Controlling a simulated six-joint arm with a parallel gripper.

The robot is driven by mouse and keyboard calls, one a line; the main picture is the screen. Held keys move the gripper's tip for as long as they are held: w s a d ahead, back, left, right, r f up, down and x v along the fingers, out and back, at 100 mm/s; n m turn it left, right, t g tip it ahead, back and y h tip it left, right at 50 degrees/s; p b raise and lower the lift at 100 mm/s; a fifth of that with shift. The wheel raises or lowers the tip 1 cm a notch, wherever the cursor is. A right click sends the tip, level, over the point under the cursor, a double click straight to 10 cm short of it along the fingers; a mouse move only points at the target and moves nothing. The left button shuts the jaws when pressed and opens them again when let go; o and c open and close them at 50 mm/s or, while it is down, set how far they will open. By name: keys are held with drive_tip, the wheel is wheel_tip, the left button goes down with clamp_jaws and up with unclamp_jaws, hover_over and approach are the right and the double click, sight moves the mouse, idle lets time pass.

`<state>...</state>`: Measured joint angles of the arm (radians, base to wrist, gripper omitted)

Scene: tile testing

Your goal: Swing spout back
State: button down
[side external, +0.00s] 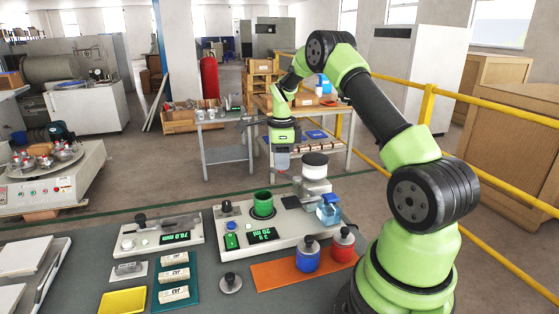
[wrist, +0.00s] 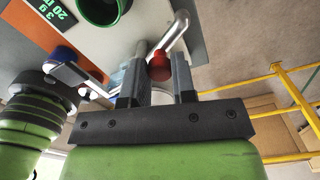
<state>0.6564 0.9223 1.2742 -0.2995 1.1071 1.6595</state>
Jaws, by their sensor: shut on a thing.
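The spout (wrist: 178,35) is a bent silver metal tube with a red tip (wrist: 160,67) in the wrist view. My gripper (wrist: 158,62) is shut on the red tip, one finger on each side. The spout is too small to make out clearly there. A green cup (side external: 263,204) stands on the dispenser's base, in front of and below my gripper; its rim also shows in the wrist view (wrist: 100,14).
A clear blue container (side external: 329,212) is right of the dispenser. Blue (side external: 308,259) and red (side external: 343,247) bottles stand on an orange mat (side external: 280,276). A yellow railing (side external: 426,103) runs behind my arm.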

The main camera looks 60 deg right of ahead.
drive_tip(key=shift+s+d+m, duration=0.25)
drive_tip(key=shift+d+m, duration=0.15)
drive_tip(key=shift+m, duration=0.65)
drive_tip(key=shift+s+d+m, duration=0.25)
drive_tip(key=shift+d+m, duration=0.15)
drive_tip(key=shift+m, duration=0.6)
drive_tip(key=shift+s+d+m, duration=0.25)
drive_tip(key=shift+d+m, duration=0.15)
drive_tip(key=shift+m, duration=0.65)
drive_tip(key=c, duration=0.9)
unclamp_jaws()
drive_tip(key=shift+r, duration=0.1)
wheel_tip(320, 180, up, 10)
drive_tip(key=shift+f, duration=0.1)
